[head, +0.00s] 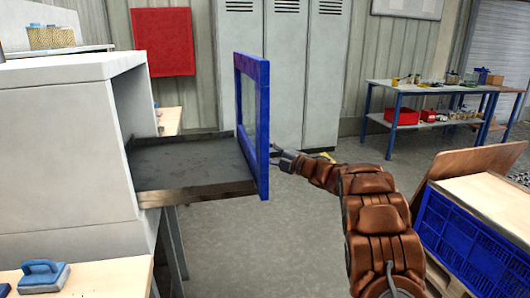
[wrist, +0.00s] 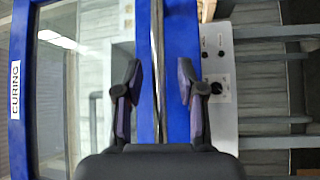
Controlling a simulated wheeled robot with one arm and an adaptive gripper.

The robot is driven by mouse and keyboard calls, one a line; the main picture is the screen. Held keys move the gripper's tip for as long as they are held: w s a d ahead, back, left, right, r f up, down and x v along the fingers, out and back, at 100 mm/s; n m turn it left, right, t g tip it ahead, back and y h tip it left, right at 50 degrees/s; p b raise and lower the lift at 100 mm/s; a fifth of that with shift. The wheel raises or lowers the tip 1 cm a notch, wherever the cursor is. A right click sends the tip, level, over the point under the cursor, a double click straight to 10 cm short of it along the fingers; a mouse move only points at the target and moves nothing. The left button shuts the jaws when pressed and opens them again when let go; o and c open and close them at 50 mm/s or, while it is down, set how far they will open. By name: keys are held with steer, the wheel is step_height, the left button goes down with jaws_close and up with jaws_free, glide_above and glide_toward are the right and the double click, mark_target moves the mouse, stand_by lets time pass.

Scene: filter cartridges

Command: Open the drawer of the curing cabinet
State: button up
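The curing cabinet (head: 65,150) is a pale grey box at the left of the head view. Its drawer (head: 195,162), a dark tray with a blue-framed glass front (head: 263,130), stands well out of the cabinet opening. In the wrist view the blue frame (wrist: 20,90) carries a "CURING" label (wrist: 15,90). A thin metal handle bar (wrist: 156,40) runs along the frame. My gripper (wrist: 160,85) is open at the drawer front, with a finger on each side of the bar and gaps visible. In the head view my gripper (head: 280,158) is partly hidden by the front.
A blue crate (head: 470,240) with boards stands at the right. A workbench with red bins (head: 402,115) is at the back right, and grey lockers (head: 280,70) are behind. A blue-handled tool (head: 42,275) lies on a table at front left. The floor (head: 270,235) before the drawer is clear.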

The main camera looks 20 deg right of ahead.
steer(key=v, duration=1.1)
steer(key=shift+s, duration=0.2)
